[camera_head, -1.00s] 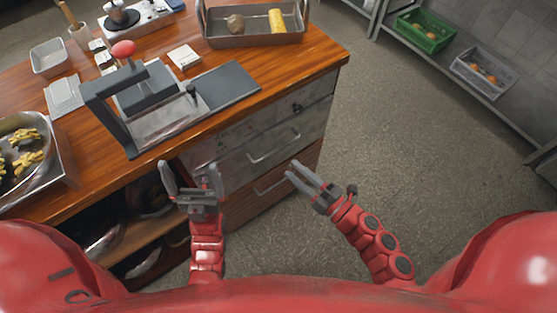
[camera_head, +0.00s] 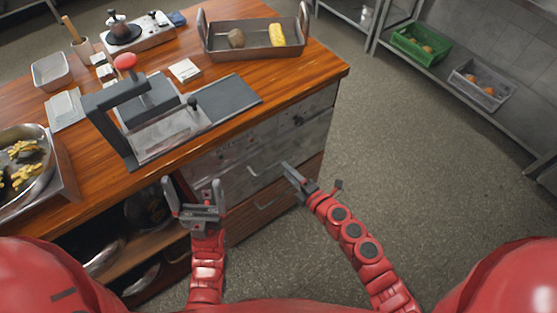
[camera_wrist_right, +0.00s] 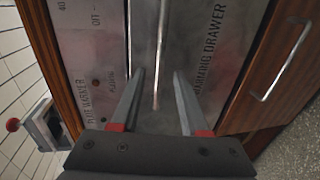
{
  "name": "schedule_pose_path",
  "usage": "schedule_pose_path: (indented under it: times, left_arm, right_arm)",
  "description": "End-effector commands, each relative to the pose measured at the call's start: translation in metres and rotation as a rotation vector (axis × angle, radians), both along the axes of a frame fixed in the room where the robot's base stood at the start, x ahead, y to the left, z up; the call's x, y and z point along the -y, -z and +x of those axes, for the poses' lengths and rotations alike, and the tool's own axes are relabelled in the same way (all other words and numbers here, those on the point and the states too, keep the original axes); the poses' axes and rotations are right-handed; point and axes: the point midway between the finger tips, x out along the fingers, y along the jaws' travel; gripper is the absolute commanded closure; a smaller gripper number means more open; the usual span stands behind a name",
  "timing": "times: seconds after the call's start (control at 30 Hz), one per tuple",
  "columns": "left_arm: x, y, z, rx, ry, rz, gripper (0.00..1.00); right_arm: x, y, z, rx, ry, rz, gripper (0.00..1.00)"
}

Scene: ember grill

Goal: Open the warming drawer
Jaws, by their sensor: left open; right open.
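The warming drawer (camera_head: 240,175) is the metal front in the counter's right part, and it looks shut. Its lettering shows in the right wrist view (camera_wrist_right: 205,60). Its bar handle (camera_wrist_right: 160,50) lies ahead of my right gripper (camera_wrist_right: 155,80), lined up with the gap between the fingers. My right gripper (camera_head: 291,176) is open and empty, close to the drawer front; I cannot tell whether a finger touches the handle. In the head view the right fingers partly cover the handle. My left gripper (camera_head: 192,190) is open and empty, by the counter's front, left of the drawer.
A wooden drawer with its own handle (camera_wrist_right: 282,62) is below. A control panel (camera_wrist_right: 90,50) is above. A press (camera_head: 150,115) and a metal tray (camera_head: 255,52) stand on the wooden counter (camera_head: 300,75). Open shelves are at lower left. The floor (camera_head: 420,170) to the right is clear.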

Motion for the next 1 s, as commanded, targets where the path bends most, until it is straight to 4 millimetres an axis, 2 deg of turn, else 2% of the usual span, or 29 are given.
schedule_pose_path:
  times: [0.1, 0.3, 0.5, 0.73, 1.0]
  left_arm:
    - [0.0, -0.001, 0.0, 0.0, 0.0, 0.0, 0.0]
    - [0.0, 0.0, 0.0, 0.0, 0.0, 0.0, 0.0]
    - [0.0, 0.0, 0.0, 0.0, 0.0, 0.0, 0.0]
    - [0.0, 0.0, 0.0, 0.0, 0.0, 0.0, 0.0]
    - [0.0, 0.0, 0.0, 0.0, 0.0, 0.0, 0.0]
  right_arm:
    - [-0.013, 0.004, 0.02, 0.0, 0.004, 0.003, 0.55]
    - [-0.027, 0.011, 0.04, -0.001, 0.002, 0.001, 0.55]
    - [-0.035, 0.011, 0.047, 0.001, -0.002, 0.002, 0.55]
    - [-0.034, 0.012, 0.047, 0.001, -0.001, 0.001, 0.55]
    - [-0.034, 0.012, 0.047, 0.0, -0.001, 0.002, 1.0]
